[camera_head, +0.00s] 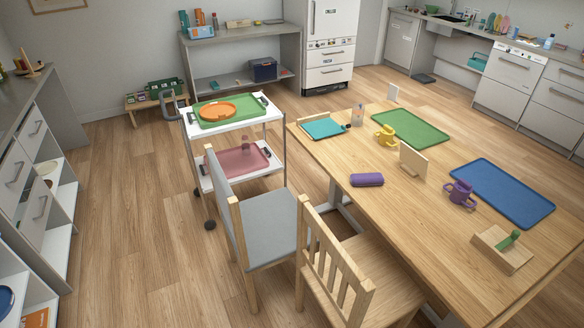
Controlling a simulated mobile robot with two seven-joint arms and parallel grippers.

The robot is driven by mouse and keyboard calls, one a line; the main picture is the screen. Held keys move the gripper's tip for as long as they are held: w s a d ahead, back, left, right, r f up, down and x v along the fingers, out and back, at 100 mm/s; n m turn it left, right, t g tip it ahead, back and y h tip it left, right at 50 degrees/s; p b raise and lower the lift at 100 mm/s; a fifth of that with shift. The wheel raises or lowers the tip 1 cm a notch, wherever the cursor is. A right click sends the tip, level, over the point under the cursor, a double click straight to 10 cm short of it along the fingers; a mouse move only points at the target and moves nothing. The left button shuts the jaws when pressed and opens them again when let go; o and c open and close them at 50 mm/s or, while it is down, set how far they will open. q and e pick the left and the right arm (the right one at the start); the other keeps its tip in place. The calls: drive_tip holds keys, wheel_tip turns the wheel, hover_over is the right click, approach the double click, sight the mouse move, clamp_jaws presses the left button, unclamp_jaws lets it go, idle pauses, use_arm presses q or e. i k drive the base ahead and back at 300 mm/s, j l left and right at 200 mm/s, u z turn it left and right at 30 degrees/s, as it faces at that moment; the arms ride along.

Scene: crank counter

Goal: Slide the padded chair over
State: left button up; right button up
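The padded chair (269,228) has a light wood frame, a grey seat pad and a grey padded back. It stands upright on the floor at the left side of the wooden table (400,205), with its backrest toward the left. A plain wooden chair (372,277) with a slatted back stands close in front of it, and its backrest overlaps the padded chair's near right edge in the picture. Neither of my grippers shows in the head view.
A white cart (274,112) with trays stands just behind the padded chair. Open floor (140,230) lies to the left, up to the grey cabinet (55,140). The tabletop holds mats, mugs and a purple case (367,180).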

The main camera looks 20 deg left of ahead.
sight(262, 230)
drive_tip(key=u, duration=1.05)
drive_tip(key=z, duration=0.55)
drive_tip(key=i+j+z, duration=0.1)
drive_tip(key=j+z, duration=1)
drive_tip(key=j, duration=1.45)
